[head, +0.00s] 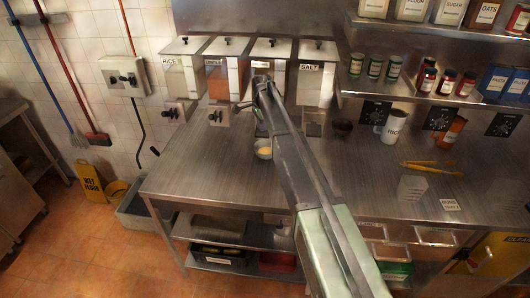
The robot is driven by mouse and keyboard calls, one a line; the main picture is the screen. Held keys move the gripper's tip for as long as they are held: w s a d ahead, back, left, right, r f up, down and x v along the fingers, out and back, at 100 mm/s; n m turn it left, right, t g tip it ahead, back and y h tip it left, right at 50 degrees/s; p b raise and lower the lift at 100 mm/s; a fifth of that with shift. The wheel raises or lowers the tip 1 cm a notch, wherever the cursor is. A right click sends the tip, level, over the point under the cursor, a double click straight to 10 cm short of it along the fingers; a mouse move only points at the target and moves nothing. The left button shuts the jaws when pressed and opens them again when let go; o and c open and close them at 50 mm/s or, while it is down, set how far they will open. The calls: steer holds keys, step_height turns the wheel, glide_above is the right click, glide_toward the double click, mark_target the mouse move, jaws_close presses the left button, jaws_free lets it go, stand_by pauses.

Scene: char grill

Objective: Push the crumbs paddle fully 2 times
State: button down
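A row of lidded metal dispensers stands against the back wall. The leftmost reads RICE (183,77) and the rightmost reads SALT (316,84). The labels on the second dispenser (217,80), with orange contents, and the third dispenser (270,46) are too small to read, so I cannot tell which holds crumbs. My gripper (261,88) is in front of the third dispenser; my arm hides most of its front and its paddle. Its fingers are too small to tell open from shut, and contact is unclear. A small bowl (265,153) with yellow contents sits below, left of my arm.
Knobs or paddles show under the RICE dispenser (173,114) and the second one (219,118). The steel counter (200,165) is clear at the left front.

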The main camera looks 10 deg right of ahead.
steer(key=shift+r+p, duration=2.45)
steer(key=shift+r, duration=0.05)
steer(key=shift+f, duration=0.2)
steer(key=shift+f+b, duration=2.3)
steer(key=shift+b, duration=0.15)
steer(key=shift+r+p, duration=2.45)
steer(key=shift+r, duration=0.05)
step_height(320, 180, up, 5)
steer(key=p, duration=0.5)
